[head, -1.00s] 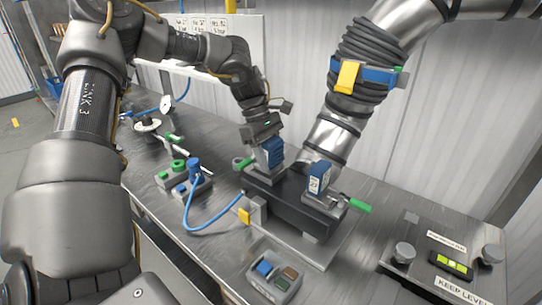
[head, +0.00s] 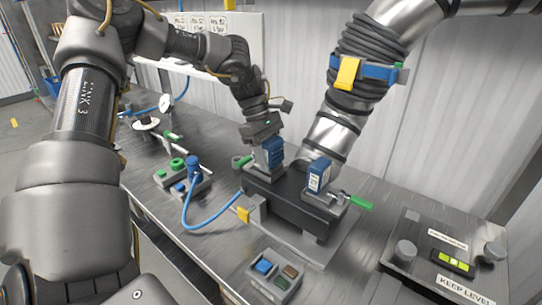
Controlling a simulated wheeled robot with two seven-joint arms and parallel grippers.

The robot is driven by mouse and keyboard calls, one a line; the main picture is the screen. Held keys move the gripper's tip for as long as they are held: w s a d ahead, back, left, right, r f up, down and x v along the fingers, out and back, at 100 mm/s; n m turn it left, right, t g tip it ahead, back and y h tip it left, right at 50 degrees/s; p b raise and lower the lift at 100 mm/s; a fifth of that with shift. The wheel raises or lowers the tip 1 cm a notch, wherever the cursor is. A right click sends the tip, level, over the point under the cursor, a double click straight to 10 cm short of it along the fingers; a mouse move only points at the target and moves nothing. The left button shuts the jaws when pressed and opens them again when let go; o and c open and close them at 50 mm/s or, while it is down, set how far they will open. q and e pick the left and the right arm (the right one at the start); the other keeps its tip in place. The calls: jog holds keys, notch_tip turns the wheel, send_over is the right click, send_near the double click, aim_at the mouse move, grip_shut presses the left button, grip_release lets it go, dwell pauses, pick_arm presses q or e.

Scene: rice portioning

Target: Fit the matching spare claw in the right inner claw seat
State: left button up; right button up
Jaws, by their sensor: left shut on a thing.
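A dark clamp block (head: 290,205) stands on a light plate on the steel bench. At its right end a blue block-shaped piece with a white label (head: 319,176) stands upright beside a green-handled clamp (head: 350,202). My left gripper (head: 270,143) is over the block's left end, shut on a blue ribbed piece (head: 274,153). That piece stands close to the left seat; I cannot tell whether it touches it. The inner seats are too small and partly hidden to make out. My right gripper is not in view.
A grey box (head: 274,274) with blue, brown and dark squares sits in front. A blue hose (head: 213,227) runs from a blue fitting (head: 194,171) to the block. A "KEEP LEVEL" plate (head: 440,262) lies at right. A thick metal arm with bellows (head: 361,70) hangs behind.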

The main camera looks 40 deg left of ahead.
aim_at(275, 141)
pick_arm(q)
jog(key=shift+f+b, duration=0.3)
jog(key=shift+b, duration=0.05)
dwell(0.6)
jog(key=o, duration=1.9)
jog(key=shift+r+p, duration=2.85)
jog(key=shift+r, duration=1.7)
jog(key=shift+s+f, duration=0.1)
jog(key=shift+f, duration=0.05)
